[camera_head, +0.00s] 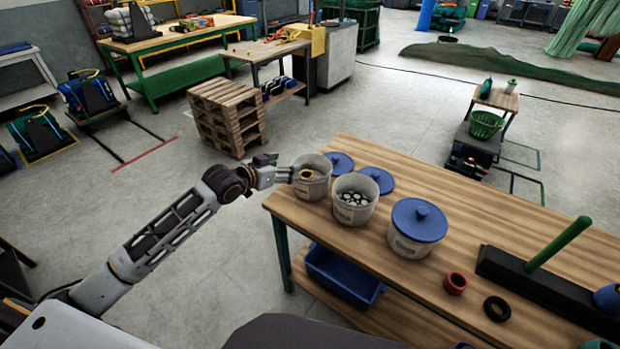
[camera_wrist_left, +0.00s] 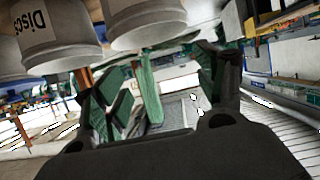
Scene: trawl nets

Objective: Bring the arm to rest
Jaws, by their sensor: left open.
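My left arm reaches in from the left in the head view. Its gripper (camera_head: 284,174) is at the table's far left corner, close beside the left grey pot (camera_head: 315,187); I cannot tell whether they touch. In the left wrist view the gripper (camera_wrist_left: 160,88) has its green-padded fingers spread, with nothing held between them. Labelled pots (camera_wrist_left: 58,42) hang in the top left of that tilted view. The left pot is open, with a yellowish ring inside. My right gripper is in neither view.
The wooden table (camera_head: 470,215) also bears an open pot with several rings (camera_head: 353,212), a blue-lidded pot (camera_head: 416,238), two loose blue lids (camera_head: 340,162), a red ring (camera_head: 454,283), a black ring (camera_head: 497,309) and a green peg (camera_head: 557,244).

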